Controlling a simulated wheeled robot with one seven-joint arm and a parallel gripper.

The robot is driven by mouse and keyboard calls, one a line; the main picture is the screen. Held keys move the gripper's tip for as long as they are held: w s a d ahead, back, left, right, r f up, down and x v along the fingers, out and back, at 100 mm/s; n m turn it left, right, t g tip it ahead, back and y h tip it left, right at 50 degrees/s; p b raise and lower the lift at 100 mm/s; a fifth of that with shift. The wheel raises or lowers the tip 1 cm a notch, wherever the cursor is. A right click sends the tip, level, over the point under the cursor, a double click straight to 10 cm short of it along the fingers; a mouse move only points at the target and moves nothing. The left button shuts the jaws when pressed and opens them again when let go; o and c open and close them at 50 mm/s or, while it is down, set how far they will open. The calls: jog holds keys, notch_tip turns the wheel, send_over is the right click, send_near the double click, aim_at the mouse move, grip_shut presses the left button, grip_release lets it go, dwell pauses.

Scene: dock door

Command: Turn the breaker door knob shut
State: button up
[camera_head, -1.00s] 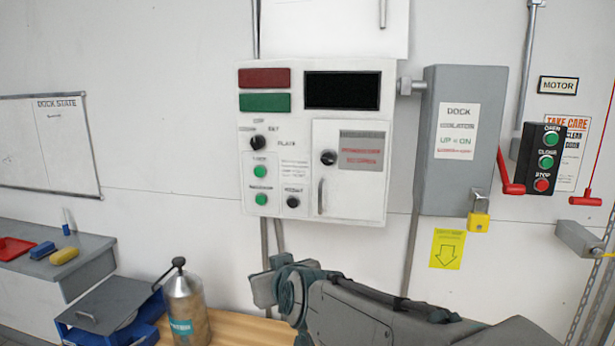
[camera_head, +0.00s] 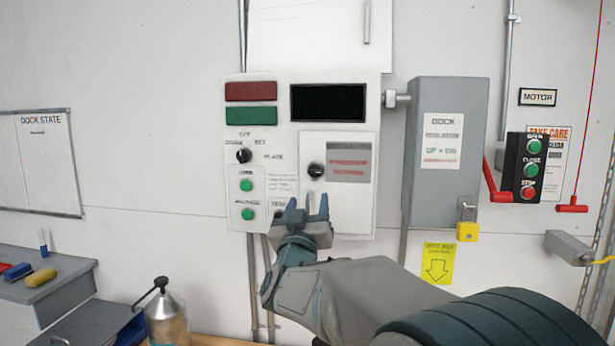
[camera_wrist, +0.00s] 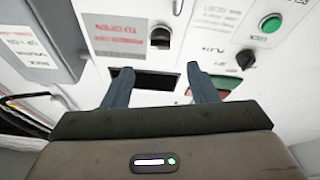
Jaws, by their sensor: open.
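The breaker door (camera_head: 350,209) is a white panel with a grey and red label, on the right half of the control box. It looks flush with the box. Its black round knob (camera_head: 316,170) is at the door's upper left; I cannot tell which way it is turned. The wrist view also shows the knob (camera_wrist: 160,37), upright above the gap between my fingers. My gripper (camera_head: 307,208) is open and empty, its two blue-grey fingers pointing up just below the knob, apart from it. It hides the door's lower left. The wrist view shows both fingers (camera_wrist: 158,75) spread.
A similar black selector knob (camera_head: 243,156) and green buttons (camera_head: 246,185) are left of the door. A dark display (camera_head: 328,102) is above it. A grey isolator box (camera_head: 446,120) with a red lever (camera_head: 495,182) and yellow padlock (camera_head: 467,232) stands close on the right.

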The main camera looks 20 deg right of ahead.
aim_at(314, 173)
jog(key=p+x, duration=0.3)
jog(key=x, duration=0.7)
jog(key=shift+w+d+r, duration=0.1)
jog(key=shift+w+d, duration=0.05)
jog(key=shift+w, duration=0.05)
jog(key=c, duration=0.9)
